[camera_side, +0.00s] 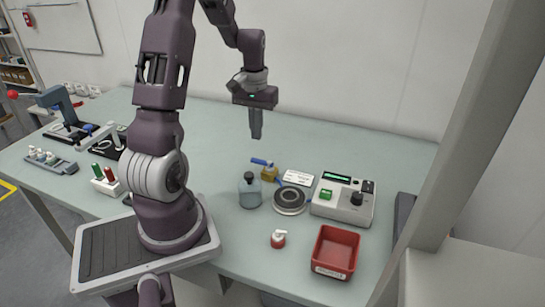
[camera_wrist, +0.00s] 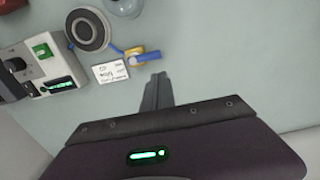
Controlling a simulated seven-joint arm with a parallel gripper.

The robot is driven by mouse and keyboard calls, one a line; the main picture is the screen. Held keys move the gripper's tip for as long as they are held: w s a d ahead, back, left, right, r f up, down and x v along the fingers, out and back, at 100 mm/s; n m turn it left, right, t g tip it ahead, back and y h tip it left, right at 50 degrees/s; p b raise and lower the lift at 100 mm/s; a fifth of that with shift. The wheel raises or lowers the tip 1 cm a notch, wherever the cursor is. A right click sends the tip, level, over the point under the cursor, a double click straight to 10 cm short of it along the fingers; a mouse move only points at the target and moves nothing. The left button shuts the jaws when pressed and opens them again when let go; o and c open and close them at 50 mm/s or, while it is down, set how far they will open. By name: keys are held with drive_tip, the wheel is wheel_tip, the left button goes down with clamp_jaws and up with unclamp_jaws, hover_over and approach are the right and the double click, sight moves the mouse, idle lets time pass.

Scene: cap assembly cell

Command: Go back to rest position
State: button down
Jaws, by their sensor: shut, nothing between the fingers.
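My gripper (camera_side: 256,131) hangs in the air above the back middle of the table (camera_side: 330,145), pointing down. Its fingers are together and hold nothing. In the wrist view the closed fingers (camera_wrist: 158,88) show against bare table, just below a small yellow block with a blue lever. The gripper is apart from every object.
Below and right of the gripper stand a yellow block with a blue lever (camera_side: 268,172), a glass bottle (camera_side: 249,190), a round dark disc (camera_side: 290,199), a control box (camera_side: 343,199) and a white card (camera_side: 298,177). Presses (camera_side: 68,118) stand left.

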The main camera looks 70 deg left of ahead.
drive_tip(key=w+d+r+m+t+y, duration=0.1)
drive_tip(key=d+r+m+t, duration=0.15)
drive_tip(key=d+r, duration=0.75)
drive_tip(key=s+d+r+m+t, duration=0.1)
drive_tip(key=s+d+r+m, duration=0.2)
drive_tip(key=s+d, duration=0.3)
drive_tip(key=s+d+r+m+t+h, duration=0.1)
drive_tip(key=s+d, duration=0.5)
drive_tip(key=d, duration=0.6)
drive_tip(key=shift+s+r+m+t, duration=0.3)
drive_tip(key=shift+r+m+t, duration=0.25)
drive_tip(key=shift+r+m, duration=0.55)
drive_tip(key=shift+f, duration=0.1)
